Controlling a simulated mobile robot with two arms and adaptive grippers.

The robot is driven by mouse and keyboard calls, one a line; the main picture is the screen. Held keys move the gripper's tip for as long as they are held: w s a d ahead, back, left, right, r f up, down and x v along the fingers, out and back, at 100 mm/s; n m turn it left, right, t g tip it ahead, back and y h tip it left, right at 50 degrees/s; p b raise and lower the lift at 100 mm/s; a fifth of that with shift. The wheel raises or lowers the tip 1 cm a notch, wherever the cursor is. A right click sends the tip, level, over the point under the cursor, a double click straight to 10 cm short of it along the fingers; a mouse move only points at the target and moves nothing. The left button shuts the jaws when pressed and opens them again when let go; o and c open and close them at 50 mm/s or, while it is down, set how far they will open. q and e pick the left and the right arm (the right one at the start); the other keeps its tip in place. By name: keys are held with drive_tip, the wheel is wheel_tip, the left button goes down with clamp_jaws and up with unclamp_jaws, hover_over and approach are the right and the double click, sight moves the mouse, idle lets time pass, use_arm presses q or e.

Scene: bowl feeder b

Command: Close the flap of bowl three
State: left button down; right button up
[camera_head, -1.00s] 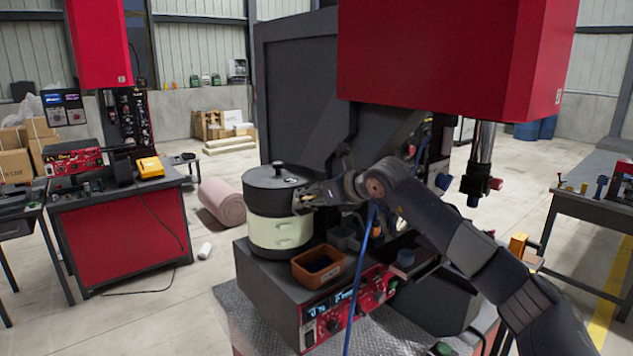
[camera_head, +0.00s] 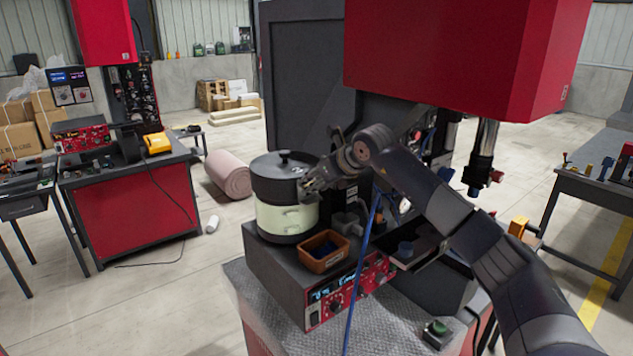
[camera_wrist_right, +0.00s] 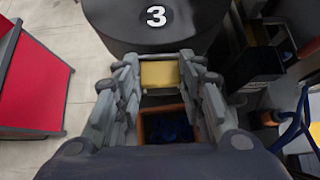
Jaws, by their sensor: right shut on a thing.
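Bowl three is a round feeder (camera_head: 284,180) with a black lid and knob, a black upper band and a cream middle band. It stands upright on the dark feeder base (camera_head: 280,278). In the right wrist view its dark top (camera_wrist_right: 157,35) carries a white "3". My right gripper (camera_head: 308,188) is at the bowl's right side, just below the lid edge. In the wrist view my right gripper (camera_wrist_right: 160,88) has its fingers on both sides of a yellow piece (camera_wrist_right: 160,74), apparently the flap, and is shut on it. The flap's hinge is hidden. My left gripper is out of view.
A small orange-brown bin (camera_head: 323,262) with dark blue contents sits just below the gripper. A blue cable (camera_head: 357,265) hangs in front of the base. A red control panel (camera_head: 345,292) faces forward. A dark upright panel (camera_head: 305,90) stands behind the bowl.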

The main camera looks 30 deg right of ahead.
drive_tip(key=o, duration=1)
drive_tip(key=shift+o, duration=0.2)
drive_tip(key=v, duration=1.1)
drive_tip(key=shift+s+r, duration=0.25)
drive_tip(key=shift+s, duration=0.1)
drive_tip(key=shift+d, duration=0.1)
